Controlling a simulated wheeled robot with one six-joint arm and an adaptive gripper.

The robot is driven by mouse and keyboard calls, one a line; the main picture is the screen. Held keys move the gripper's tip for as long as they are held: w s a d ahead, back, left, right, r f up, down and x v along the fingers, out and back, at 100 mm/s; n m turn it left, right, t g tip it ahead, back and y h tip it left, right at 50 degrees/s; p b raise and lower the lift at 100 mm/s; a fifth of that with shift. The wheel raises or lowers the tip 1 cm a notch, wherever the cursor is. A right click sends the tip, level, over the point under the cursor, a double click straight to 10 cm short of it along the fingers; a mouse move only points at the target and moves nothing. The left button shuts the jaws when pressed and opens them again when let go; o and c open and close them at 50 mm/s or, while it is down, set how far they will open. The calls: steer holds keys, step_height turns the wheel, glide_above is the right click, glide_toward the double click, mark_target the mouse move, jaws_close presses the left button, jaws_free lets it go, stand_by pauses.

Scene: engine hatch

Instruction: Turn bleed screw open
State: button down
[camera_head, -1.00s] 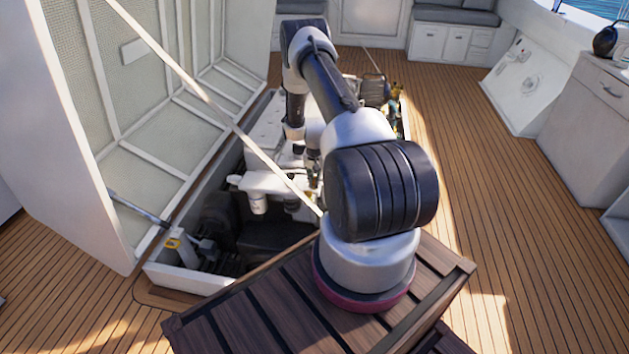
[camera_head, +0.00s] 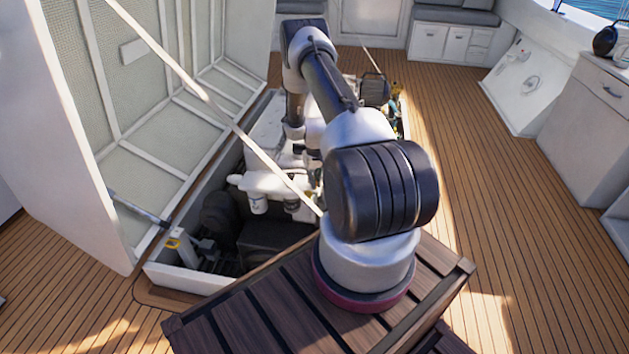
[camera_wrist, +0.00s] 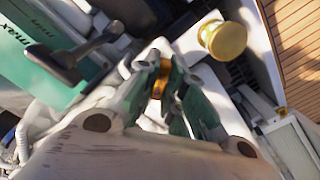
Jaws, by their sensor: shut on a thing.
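In the wrist view, my gripper (camera_wrist: 166,84) reaches into the engine space with its two teal-padded fingers closed around a small brass-coloured piece (camera_wrist: 159,76), which appears to be the bleed screw. The fingers hide most of it, so its turn angle cannot be told. In the head view my arm reaches down into the open hatch, and the fingertips and the screw cannot be made out there.
A round brass knob (camera_wrist: 224,40) stands just right of my fingers. A dark lever (camera_wrist: 75,50) and a teal engine cover (camera_wrist: 35,55) lie to the left. The raised hatch lid (camera_head: 150,130) and a diagonal strut (camera_head: 215,105) stand left of my arm. Open deck (camera_head: 530,200) lies right.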

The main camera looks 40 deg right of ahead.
steer(key=n, duration=0.5)
steer(key=shift+n, duration=0.3)
steer(key=n, duration=0.5)
steer(key=shift+n, duration=0.3)
steer(key=c, duration=1.5)
jaws_free()
steer(key=shift+c, duration=0.2)
steer(key=shift+o, duration=0.5)
steer(key=shift+r, duration=0.15)
step_height(320, 180, up, 12)
